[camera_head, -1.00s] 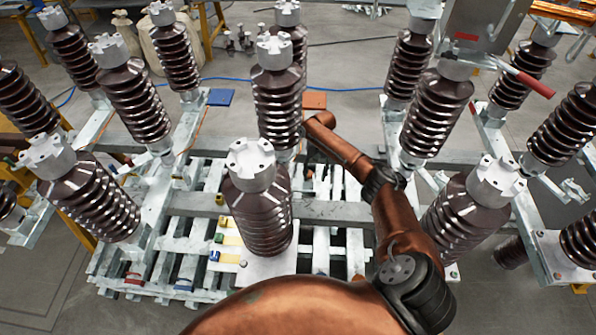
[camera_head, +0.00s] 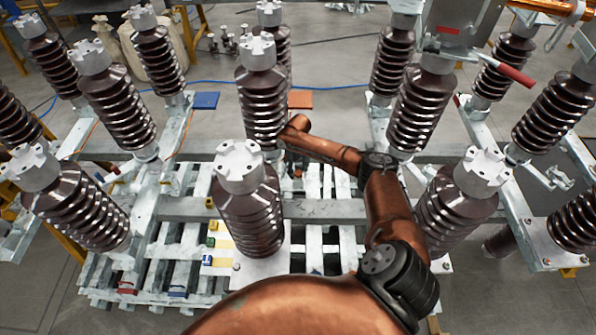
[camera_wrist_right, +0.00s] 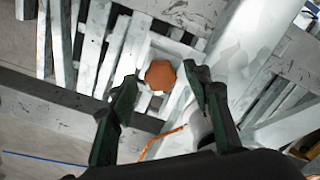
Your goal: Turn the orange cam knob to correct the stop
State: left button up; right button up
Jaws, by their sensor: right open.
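The orange cam knob (camera_wrist_right: 160,75) is a faceted orange cap on a pale square mount in the right wrist view. My right gripper (camera_wrist_right: 162,80) is open, its two dark green fingers on either side of the knob in the picture, with gaps to both. I cannot tell how far above the knob the fingertips are. My left gripper is not in view.
Several ribbed insulators with grey caps, such as the front one (camera_head: 250,215), stand close around my arm. A slatted pale frame (camera_head: 330,238) lies below. A blue mat (camera_head: 206,100) and an orange mat (camera_head: 300,99) lie on the open floor behind.

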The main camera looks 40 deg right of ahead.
jog(key=shift+f, duration=0.15)
jog(key=shift+c, duration=0.3)
jog(key=c, duration=1.1)
